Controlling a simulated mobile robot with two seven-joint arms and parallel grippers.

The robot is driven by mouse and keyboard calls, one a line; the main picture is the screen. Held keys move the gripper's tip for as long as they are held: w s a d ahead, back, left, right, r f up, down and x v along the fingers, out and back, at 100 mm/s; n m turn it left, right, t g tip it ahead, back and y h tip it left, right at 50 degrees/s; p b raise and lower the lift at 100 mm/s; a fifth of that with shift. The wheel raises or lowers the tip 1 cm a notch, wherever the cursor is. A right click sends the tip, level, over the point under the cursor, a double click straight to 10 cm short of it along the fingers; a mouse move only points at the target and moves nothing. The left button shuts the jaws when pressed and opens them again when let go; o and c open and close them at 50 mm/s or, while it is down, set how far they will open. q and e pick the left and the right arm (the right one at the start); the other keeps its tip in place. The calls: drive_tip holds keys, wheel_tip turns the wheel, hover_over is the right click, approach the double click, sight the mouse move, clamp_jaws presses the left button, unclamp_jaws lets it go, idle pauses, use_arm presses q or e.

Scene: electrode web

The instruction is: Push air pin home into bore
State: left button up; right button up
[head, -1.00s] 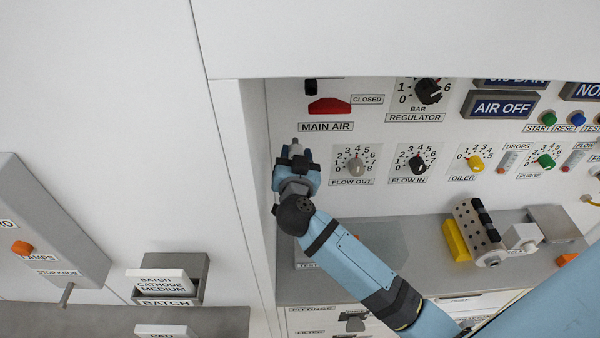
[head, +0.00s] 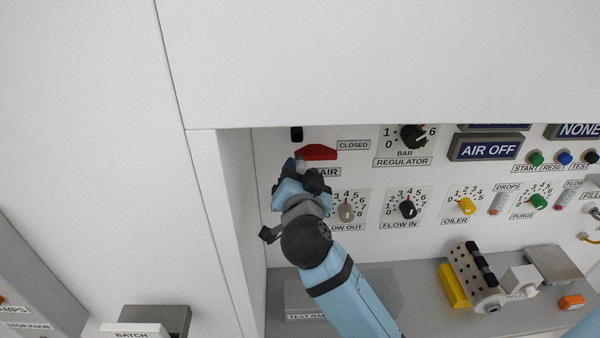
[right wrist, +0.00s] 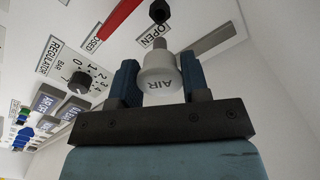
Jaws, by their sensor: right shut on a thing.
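The air pin (right wrist: 158,77) is a pale grey, round-headed piece marked AIR, with a narrower silver shank. My right gripper (right wrist: 160,85) is shut on it, with a blue finger on each side. In the head view the right gripper (head: 302,177) is in front of the panel, just below the red MAIN AIR handle (head: 319,152), and covers part of its label. The pin's tip points up toward a black fitting (head: 297,134), which also shows in the right wrist view (right wrist: 159,11), apart from the pin. I cannot make out an open bore. My left gripper is not in view.
The regulator knob (head: 413,136) and flow knobs (head: 346,211) are right of the gripper. A white side wall (head: 238,210) stands close on its left. A grey shelf (head: 410,290) below carries a yellow block (head: 453,287) and a perforated block (head: 471,277).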

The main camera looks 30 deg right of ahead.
sight(299, 155)
drive_tip(key=shift+r+p, duration=0.2)
drive_tip(key=shift+p, duration=0.15)
drive_tip(key=shift+p+x, duration=0.65)
drive_tip(key=shift+x, duration=2.05)
drive_tip(key=shift+w+d+f, duration=0.15)
drive_tip(key=shift+f, duration=0.05)
drive_tip(key=shift+x, duration=1.1)
